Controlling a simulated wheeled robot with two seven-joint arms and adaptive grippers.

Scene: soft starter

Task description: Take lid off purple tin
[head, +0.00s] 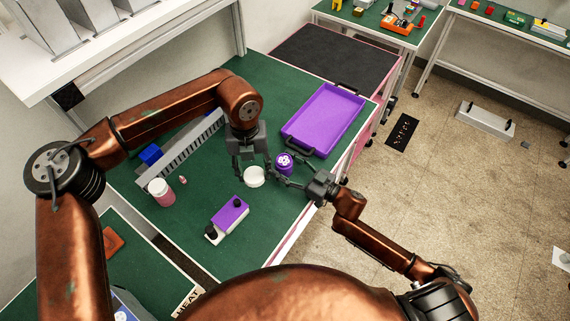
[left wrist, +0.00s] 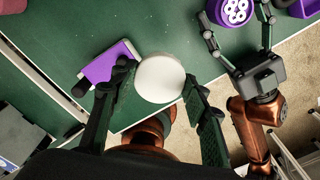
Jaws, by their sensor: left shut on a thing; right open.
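The purple tin (head: 284,168) stands on the green table, its top uncovered and showing several pale round spots. It also shows at the top of the left wrist view (left wrist: 234,12). The round white lid (head: 254,180) is apart from the tin, just left of it. My left gripper (head: 253,172) points down and is shut on the lid, with one finger on each side; the left wrist view shows the lid (left wrist: 160,79) between the fingertips. My right gripper (head: 290,173) is open, with its fingers on either side of the tin; whether they touch it I cannot tell.
A purple tray (head: 325,112) with dark handles lies behind the tin. A purple-and-white box (head: 229,215) with black knobs is at front left. A pink jar (head: 162,194) with a white cap and a long grey slotted rack (head: 185,150) stand farther left.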

